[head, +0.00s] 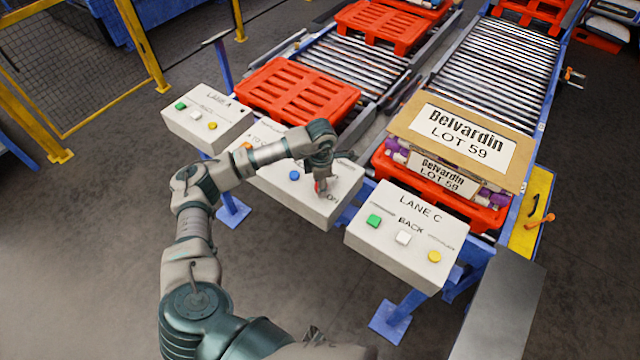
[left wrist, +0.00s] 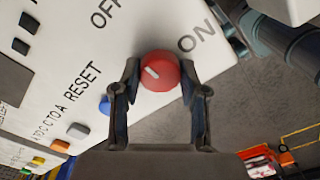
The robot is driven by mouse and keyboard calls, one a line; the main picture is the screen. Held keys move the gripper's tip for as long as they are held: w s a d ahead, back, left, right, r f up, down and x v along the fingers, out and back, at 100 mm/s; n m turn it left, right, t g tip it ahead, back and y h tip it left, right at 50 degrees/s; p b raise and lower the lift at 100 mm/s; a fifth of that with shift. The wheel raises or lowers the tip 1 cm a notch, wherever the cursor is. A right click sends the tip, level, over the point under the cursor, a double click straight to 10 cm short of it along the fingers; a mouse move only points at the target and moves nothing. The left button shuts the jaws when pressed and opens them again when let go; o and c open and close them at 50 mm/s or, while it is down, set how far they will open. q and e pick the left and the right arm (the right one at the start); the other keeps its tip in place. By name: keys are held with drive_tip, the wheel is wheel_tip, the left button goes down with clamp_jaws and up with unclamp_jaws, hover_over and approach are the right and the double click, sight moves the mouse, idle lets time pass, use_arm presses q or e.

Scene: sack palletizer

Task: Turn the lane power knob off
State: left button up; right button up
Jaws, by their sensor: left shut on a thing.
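The red power knob (left wrist: 160,72) sits on the white middle control box (head: 290,195), between the printed words OFF and ON. A short white mark shows on the knob's left part in the left wrist view. My left gripper (left wrist: 159,88) is shut on the knob, with one finger on each side of it. In the head view the left gripper (head: 321,183) reaches down to the box's right end and mostly hides the knob. My right gripper is not in view.
A blue button (head: 294,175) is on the same box. The Lane A box (head: 207,118) stands to the left and the Lane C box (head: 406,237) to the right. Behind are roller lanes with red pallets (head: 297,92) and a Belvardin carton (head: 458,140). Open floor lies at the left.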

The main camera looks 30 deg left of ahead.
use_arm(q)
drive_tip(key=shift+w+r, duration=0.2)
drive_tip(key=o, duration=0.9)
drive_tip(key=shift+o, duration=1.2)
drive_tip(key=shift+f, duration=0.15)
wheel_tip(320, 180, up, 12)
drive_tip(key=shift+f, duration=0.1)
